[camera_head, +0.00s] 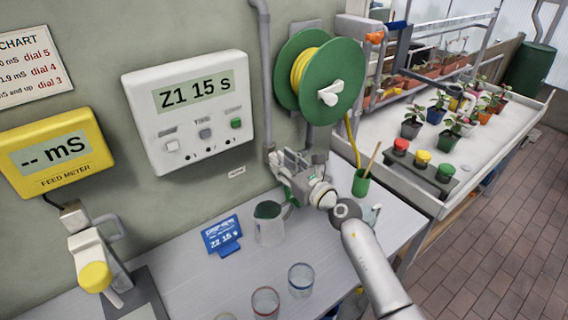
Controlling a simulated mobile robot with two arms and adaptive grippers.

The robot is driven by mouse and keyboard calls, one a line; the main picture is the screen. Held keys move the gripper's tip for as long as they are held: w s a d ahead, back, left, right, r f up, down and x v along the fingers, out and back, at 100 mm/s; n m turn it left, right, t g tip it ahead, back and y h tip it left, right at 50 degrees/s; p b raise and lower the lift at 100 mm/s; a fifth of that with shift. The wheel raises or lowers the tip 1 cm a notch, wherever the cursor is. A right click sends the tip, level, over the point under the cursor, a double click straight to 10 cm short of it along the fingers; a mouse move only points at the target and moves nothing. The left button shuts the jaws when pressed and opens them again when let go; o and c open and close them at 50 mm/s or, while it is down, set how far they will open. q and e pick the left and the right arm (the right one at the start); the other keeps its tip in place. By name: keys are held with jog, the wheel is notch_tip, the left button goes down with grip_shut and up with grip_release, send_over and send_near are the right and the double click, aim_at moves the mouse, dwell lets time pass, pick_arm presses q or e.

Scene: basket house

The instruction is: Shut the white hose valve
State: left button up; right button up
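A white lever-like handle (331,94) sits on the front of the green hose reel (345,75), which is wound with yellow hose (303,68). It is the only white part I see at the hose, and I cannot tell its open or shut position. My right gripper (281,168) is below and to the left of the reel, close to the wall and the grey pipe, apart from the white handle. Its fingers are small and seen from behind, so I cannot tell whether they are open or hold something. My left gripper is not in view.
A green cup (361,184) is right of my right wrist. Potted plants and three coloured buttons (422,158) are farther right.

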jog(key=shift+c, duration=0.2)
jog(key=shift+s, duration=0.1)
grip_shut()
jog(key=shift+r, duration=0.1)
jog(key=shift+d+r+m+p, duration=0.1)
jog(key=shift+d+m+p, duration=0.05)
jog(key=shift+m+p, duration=1.2)
jog(key=m+p, duration=0.1)
jog(key=m, duration=0.4)
jog(key=m+p, duration=0.2)
jog(key=m, duration=0.3)
jog(key=m+p, duration=0.2)
jog(key=m, duration=0.3)
jog(key=shift+w+d+f, duration=0.15)
jog(key=shift+w+f, duration=0.1)
jog(key=shift+f, duration=0.05)
jog(key=shift+m, duration=0.25)
